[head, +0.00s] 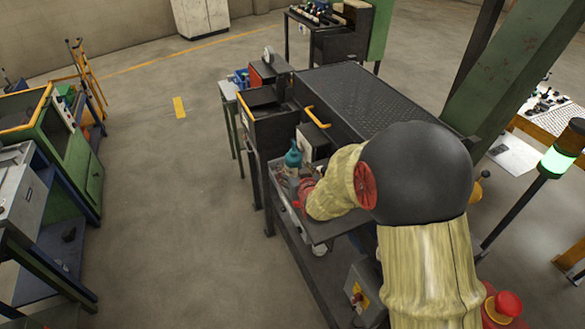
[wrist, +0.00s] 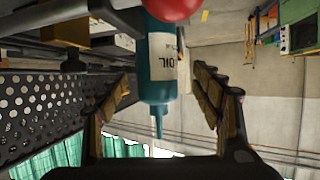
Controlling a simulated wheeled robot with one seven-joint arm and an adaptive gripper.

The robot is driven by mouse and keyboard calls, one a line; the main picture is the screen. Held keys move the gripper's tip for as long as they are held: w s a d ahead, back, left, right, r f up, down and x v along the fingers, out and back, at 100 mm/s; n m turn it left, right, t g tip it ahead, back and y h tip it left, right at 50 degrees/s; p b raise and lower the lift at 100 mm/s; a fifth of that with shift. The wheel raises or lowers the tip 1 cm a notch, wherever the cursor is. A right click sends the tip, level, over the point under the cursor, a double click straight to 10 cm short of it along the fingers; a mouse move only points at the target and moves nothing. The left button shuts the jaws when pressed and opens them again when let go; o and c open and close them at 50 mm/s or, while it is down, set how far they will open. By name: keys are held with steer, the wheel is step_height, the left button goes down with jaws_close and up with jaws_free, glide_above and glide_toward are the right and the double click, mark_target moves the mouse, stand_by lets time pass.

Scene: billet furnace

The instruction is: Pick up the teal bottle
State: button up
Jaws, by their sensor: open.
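The teal bottle (wrist: 160,70) has a pale label with dark lettering reading "OIL" and a narrow nozzle. In the wrist view it appears inverted, nozzle downward in the picture, between the fingers of my gripper (wrist: 161,78). The gripper is open, with a finger on either side and visible gaps to the bottle. A red round thing covers its upper end there. In the head view the bottle (head: 292,159) stands upright on a cluttered bench shelf, just beyond my arm's end. My arm hides most of the gripper there.
A red rounded object (wrist: 175,8) overlaps the bottle in the wrist view. The dark perforated table (head: 365,97) and a yellow handle (head: 317,117) lie close behind the shelf. A pale box (head: 312,141) stands right of the bottle. Open floor (head: 170,190) lies to the left.

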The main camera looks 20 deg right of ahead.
mark_target(296, 169)
steer(key=shift+d+f+x, duration=0.1)
steer(key=shift+f+x, duration=0.05)
steer(key=shift+x, duration=1)
steer(key=shift+d+f+x, duration=0.1)
steer(key=shift+f+x, duration=0.05)
steer(key=shift+x, duration=1)
steer(key=shift+s, duration=0.2)
steer(key=c, duration=0.3)
steer(key=c, duration=1.2)
